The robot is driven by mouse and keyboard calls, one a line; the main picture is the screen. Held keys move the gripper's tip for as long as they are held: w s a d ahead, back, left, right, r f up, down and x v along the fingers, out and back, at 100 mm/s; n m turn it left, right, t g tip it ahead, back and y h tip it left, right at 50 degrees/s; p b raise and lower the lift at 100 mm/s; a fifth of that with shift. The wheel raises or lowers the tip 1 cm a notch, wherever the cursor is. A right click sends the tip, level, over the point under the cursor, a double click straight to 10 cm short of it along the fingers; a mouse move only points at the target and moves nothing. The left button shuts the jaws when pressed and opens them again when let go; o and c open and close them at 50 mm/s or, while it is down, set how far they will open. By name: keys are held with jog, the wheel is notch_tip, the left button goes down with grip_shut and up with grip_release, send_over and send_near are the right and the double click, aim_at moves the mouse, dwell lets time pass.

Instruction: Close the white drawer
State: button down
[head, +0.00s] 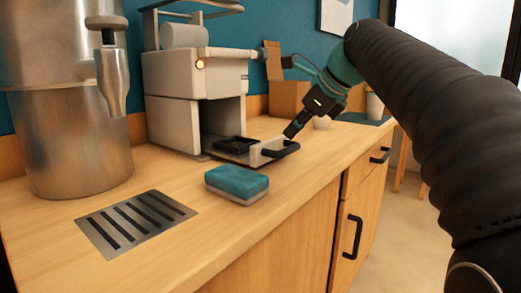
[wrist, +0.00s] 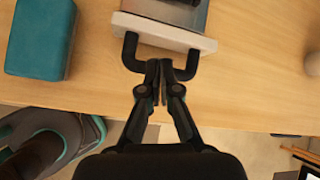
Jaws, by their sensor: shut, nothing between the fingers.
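The white drawer (head: 257,157) sticks out of the base of a white machine (head: 165,118) on the wooden counter, so it stands open. Its black handle (head: 284,150) faces right. In the wrist view the drawer's white front (wrist: 163,32) is at the top, with the U-shaped handle (wrist: 131,55) below it. My gripper (head: 290,134) is shut and empty, fingertips down at the handle. In the wrist view my gripper (wrist: 159,66) overlaps the middle of the handle bar. I cannot tell whether it touches the bar.
A teal sponge (head: 237,182) lies on the counter in front of the drawer. A metal drip grate (head: 137,222) and a large steel urn (head: 70,110) are at left. A wooden box (head: 288,98) and a cup (head: 375,106) stand beyond my gripper.

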aim_at(250, 144)
jog(key=w+a+f+m+b, duration=0.1)
jog(key=w+a, duration=0.1)
jog(key=w+a+f+m+b, duration=0.1)
jog(key=w+a+f, duration=0.1)
jog(key=w, duration=0.1)
jog(key=w+a+f+m+y+b, duration=0.1)
jog(key=w+a+f, duration=0.1)
jog(key=w+a, duration=0.1)
jog(key=shift+w+f+m+b, duration=0.1)
jog(key=shift+w+m+b, duration=0.05)
jog(key=shift+m+b, duration=0.2)
jog(key=shift+w, duration=0.1)
dwell(0.3)
